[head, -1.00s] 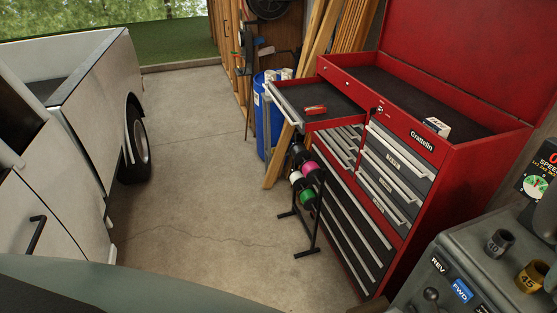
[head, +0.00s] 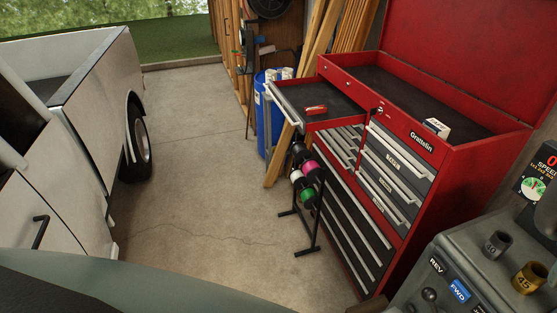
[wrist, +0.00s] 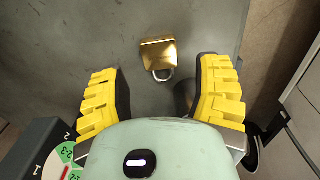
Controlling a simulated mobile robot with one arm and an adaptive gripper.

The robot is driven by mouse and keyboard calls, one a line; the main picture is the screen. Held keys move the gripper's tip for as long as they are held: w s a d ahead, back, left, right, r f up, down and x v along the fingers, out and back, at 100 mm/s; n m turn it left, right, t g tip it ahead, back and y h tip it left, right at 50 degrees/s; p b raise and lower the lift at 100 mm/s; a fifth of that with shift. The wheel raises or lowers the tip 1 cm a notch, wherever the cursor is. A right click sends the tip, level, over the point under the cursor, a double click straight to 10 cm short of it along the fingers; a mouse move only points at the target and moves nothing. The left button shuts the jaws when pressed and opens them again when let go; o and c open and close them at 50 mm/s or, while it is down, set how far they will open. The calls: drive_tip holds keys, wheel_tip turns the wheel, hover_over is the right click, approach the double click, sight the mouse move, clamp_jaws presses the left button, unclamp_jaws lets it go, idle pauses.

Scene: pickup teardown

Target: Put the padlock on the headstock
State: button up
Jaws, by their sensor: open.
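A brass-coloured padlock (wrist: 159,54) with a silver shackle shows in the wrist view against the grey top of the headstock (wrist: 60,40). It appears to lie there, with its shackle towards me. My gripper (wrist: 160,70) is open, with its yellow ridged fingers on either side of and short of the padlock, not touching it. In the head view part of the grey headstock (head: 415,285) shows at the lower right, with REV and FWD labels.
A red tool chest (head: 450,160) with an open drawer (head: 325,112) stands behind. A spool rack (head: 305,210) stands beside it. The concrete floor (head: 200,190) is largely clear.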

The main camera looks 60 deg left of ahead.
wheel_tip(320, 180, up, 9)
drive_tip(key=p, duration=0.2)
drive_tip(key=shift+f, duration=0.15)
idle(0.3)
